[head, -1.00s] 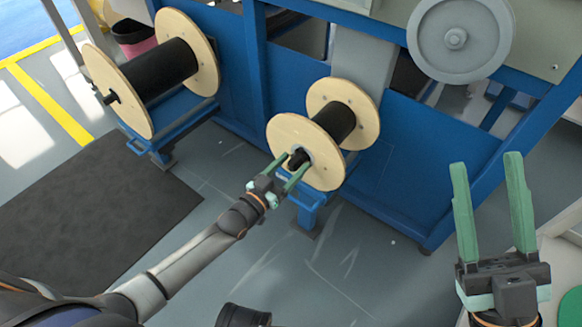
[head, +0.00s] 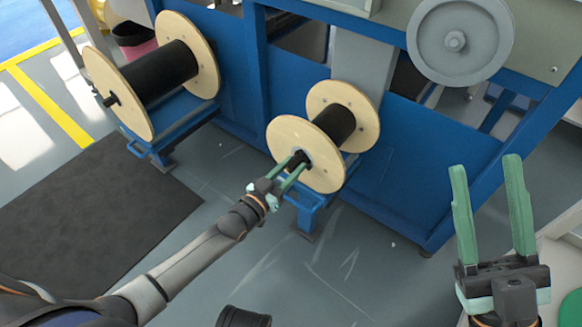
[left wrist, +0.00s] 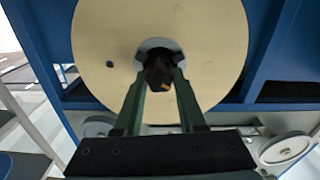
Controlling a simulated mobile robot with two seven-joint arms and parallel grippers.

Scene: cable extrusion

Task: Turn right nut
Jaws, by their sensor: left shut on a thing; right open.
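The right spool (head: 300,150) has pale wooden flanges and black cable, and sits on a blue stand. At the centre of its near flange is a dark nut (left wrist: 159,69), ringed by a grey washer (left wrist: 149,45) in the left wrist view. My left gripper (head: 292,165) reaches the hub from the front. In the left wrist view its green fingers (left wrist: 160,87) are shut on the nut, one on each side, and partly cover it. My right gripper (head: 489,162) is open and empty at the right, apart from the spool.
A larger left spool (head: 118,92) with black cable stands on its own blue stand. The blue machine frame (head: 400,185) is behind, with a grey wheel (head: 460,40) above. A dark mat (head: 95,220) lies on the floor at left.

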